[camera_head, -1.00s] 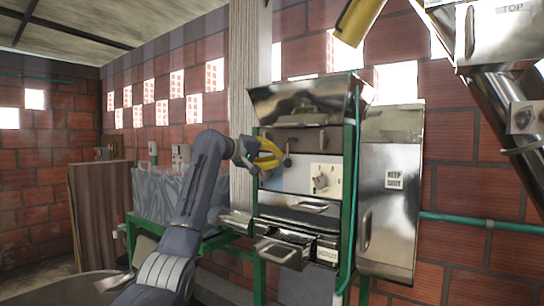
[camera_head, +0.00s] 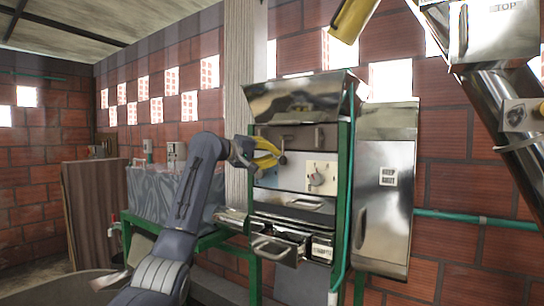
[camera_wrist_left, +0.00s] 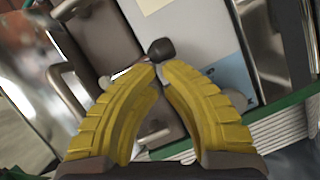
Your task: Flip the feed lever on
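The feed lever shows as a dark round knob (camera_head: 283,159) on the upper front of the metal machine, left of the white dial panel (camera_head: 321,177). The knob also shows in the left wrist view (camera_wrist_left: 160,48), just past the fingertips. My left gripper (camera_head: 279,157) reaches it from the left. In the wrist view its yellow fingers (camera_wrist_left: 160,68) are drawn together, tips almost meeting, right below the knob. Whether the tips touch the knob or grip its stem I cannot tell.
A metal drawer handle (camera_head: 272,248) sticks out low on the machine. A steel cabinet marked KEEP SHUT (camera_head: 388,200) stands to the right. A green table frame (camera_head: 190,244) with a grey-covered box (camera_head: 165,190) is at the left.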

